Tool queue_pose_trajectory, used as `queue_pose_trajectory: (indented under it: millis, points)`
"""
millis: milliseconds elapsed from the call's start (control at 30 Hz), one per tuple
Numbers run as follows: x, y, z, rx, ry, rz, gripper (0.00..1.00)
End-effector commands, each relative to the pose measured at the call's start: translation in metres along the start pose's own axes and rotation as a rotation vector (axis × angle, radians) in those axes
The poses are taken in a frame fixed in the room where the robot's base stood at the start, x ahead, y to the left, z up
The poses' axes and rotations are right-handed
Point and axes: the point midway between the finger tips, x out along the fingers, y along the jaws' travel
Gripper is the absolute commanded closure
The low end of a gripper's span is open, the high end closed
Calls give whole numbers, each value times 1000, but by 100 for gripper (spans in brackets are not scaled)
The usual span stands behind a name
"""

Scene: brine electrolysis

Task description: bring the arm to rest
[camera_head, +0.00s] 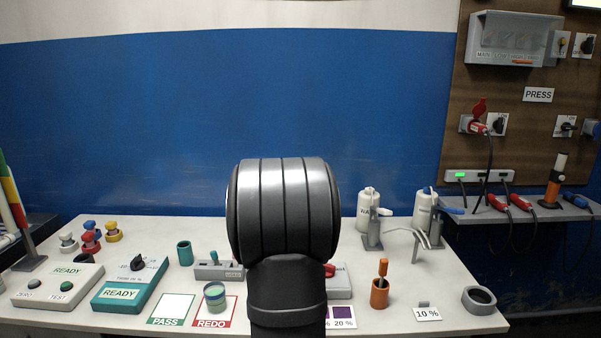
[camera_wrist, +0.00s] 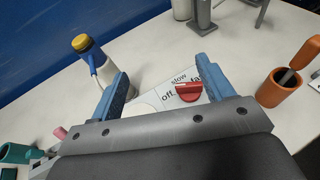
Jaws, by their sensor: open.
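My gripper (camera_wrist: 160,88) shows in the wrist view with its two blue fingers spread wide and nothing between them. It hangs above the table, with a red knob (camera_wrist: 188,92) on a plate marked "off" and "slow" seen beyond the fingers. In the head view my arm stands upright in the middle and hides the gripper and part of the table behind it. The red knob (camera_head: 330,270) partly shows at the arm's right edge.
The white table (camera_head: 440,285) holds a green cup (camera_head: 185,253), a jar (camera_head: 215,296) at the REDO card (camera_head: 229,318), an orange holder (camera_head: 380,293), a grey ring (camera_head: 479,300) and white bottles (camera_head: 368,205). A blue wall (camera_head: 150,120) stands behind. A wall shelf (camera_head: 520,212) is at right.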

Motion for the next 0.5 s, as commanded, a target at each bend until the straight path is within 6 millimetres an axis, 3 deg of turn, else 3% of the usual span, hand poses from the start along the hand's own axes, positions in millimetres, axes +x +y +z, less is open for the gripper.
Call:
queue_pose_trajectory:
  millis: [200, 500]
  points:
    - [16, -37, 13, -6, 4, -16, 26]
    - [26, 4, -10, -7, 7, -10, 26]
